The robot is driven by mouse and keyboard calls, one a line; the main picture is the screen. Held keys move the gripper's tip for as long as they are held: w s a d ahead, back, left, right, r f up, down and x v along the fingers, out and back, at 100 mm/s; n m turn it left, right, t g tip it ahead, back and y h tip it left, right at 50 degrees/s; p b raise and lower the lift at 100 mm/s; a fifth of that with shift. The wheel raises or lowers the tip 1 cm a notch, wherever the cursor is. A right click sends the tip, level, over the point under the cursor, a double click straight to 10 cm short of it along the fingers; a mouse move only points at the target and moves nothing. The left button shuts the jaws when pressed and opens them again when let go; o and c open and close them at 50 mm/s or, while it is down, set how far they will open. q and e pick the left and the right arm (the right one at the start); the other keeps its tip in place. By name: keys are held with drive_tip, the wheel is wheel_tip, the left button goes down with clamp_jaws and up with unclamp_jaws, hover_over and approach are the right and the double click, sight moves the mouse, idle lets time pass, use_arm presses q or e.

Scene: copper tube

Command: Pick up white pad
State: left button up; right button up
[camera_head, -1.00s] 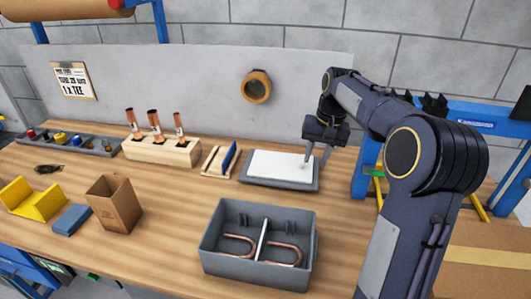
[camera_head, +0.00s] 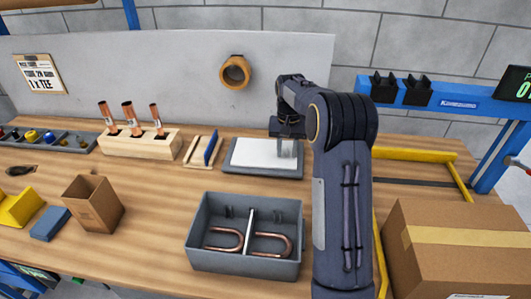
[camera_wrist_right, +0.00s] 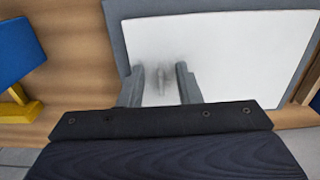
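The white pad (camera_head: 255,153) lies flat on a grey tray (camera_head: 258,173) at the back middle of the table. My right gripper (camera_head: 287,150) reaches down over the right part of the pad and hides some of it. In the right wrist view the white pad (camera_wrist_right: 245,50) fills the upper right, with the grey tray's rim (camera_wrist_right: 116,35) along its left side. The right gripper's two fingers (camera_wrist_right: 161,84) stand apart over the pad, with only a faint grey smudge or reflection between them. I cannot tell whether the fingertips touch it. My left gripper is out of view.
A wooden stand with a blue panel (camera_head: 210,148) is left of the tray, then a block holding copper tubes (camera_head: 140,145). A divided grey bin (camera_head: 245,263) with copper bends stands in front. A cardboard box (camera_head: 458,265) is at the right. Bare table lies between tray and bin.

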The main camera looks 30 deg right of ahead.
clamp_jaws()
idle(0.4)
